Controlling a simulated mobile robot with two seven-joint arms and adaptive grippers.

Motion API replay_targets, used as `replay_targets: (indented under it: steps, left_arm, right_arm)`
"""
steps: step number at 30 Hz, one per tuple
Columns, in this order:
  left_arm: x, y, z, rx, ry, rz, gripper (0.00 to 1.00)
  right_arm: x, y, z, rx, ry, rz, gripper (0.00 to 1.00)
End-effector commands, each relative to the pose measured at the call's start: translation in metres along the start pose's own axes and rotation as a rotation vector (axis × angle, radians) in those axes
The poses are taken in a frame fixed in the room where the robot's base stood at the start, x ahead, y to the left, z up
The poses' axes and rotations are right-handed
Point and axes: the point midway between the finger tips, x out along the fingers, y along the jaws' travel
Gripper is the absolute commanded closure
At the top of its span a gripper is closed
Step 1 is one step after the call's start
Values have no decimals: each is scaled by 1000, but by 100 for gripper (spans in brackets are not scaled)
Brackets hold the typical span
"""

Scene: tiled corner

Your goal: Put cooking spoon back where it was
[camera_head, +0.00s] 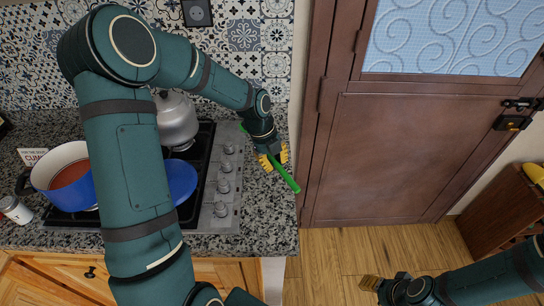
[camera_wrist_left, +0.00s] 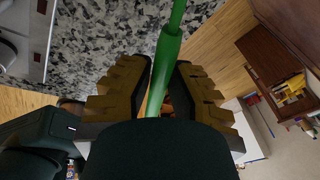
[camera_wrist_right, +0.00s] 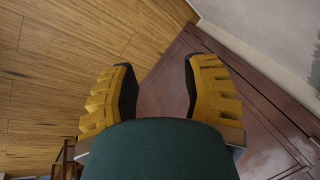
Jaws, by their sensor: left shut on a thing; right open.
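The green cooking spoon (camera_head: 287,178) is in my left gripper (camera_head: 272,158), over the right end of the granite counter beside the stove. In the left wrist view the spoon's green handle (camera_wrist_left: 168,58) runs between the two yellow fingers of my left gripper (camera_wrist_left: 165,90), which are shut on it. The spoon's far end is partly hidden behind the gripper in the head view. My right gripper (camera_head: 385,286) is open and empty, low over the wooden floor. In the right wrist view the fingers of my right gripper (camera_wrist_right: 160,90) are wide apart with nothing between them.
The stove (camera_head: 228,200) holds a blue pot (camera_head: 75,190) with red contents, a grey kettle (camera_head: 177,122) and a blue pan or lid (camera_head: 182,180). A can (camera_head: 14,209) stands at the left. A brown door (camera_head: 400,150) and a wooden shelf (camera_head: 500,205) are to the right.

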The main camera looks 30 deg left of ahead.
Motion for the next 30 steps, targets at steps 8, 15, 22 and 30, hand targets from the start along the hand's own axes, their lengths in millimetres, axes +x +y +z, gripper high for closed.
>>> replay_targets:
  steps: [8,15,22,30]
  left_arm:
    - [-5,2,6,125,38,20,100]
    - [5,4,8,129,39,22,100]
    - [26,9,13,127,38,22,100]
    - [52,13,18,128,39,21,100]
  right_arm:
    - [-3,-1,-2,1,3,0,53]
    - [4,2,1,0,-2,0,53]
    - [18,7,8,-4,-15,-1,53]
    - [34,13,16,-10,-32,-3,53]
